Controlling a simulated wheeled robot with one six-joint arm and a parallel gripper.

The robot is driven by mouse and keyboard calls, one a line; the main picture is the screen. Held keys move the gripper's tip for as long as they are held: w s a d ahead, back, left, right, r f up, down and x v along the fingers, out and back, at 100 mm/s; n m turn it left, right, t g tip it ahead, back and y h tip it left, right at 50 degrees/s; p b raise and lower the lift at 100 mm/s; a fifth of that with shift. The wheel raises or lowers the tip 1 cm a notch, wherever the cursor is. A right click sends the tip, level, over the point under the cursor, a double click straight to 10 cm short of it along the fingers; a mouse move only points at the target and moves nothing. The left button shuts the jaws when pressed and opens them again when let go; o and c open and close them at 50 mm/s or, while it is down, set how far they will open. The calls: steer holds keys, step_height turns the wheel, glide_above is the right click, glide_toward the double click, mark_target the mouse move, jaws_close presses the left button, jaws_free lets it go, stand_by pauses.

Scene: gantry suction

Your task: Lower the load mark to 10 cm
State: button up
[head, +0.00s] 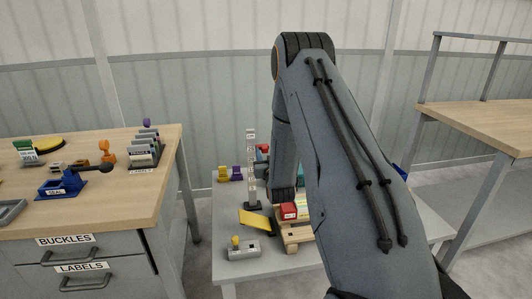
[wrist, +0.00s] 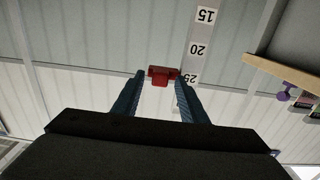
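A tall white scale (head: 251,165) with dark marks stands on a small black base on the low grey table. In the wrist view the scale (wrist: 198,45) appears upside down, reading 15, 20 and 25. A red piece (wrist: 162,76) lies between my fingertips, close to the scale near the 25; it may be the load mark. My gripper (wrist: 160,78) has both fingers along its sides. I cannot tell whether they press on it. In the head view my arm hides the gripper.
Wooden benches stand left (head: 95,190) and right (head: 485,118). My arm covers the table's right part.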

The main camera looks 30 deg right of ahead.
steer(key=shift+w, duration=0.25)
jaws_close()
step_height(320, 180, down, 15)
steer(key=b, duration=0.8)
jaws_free()
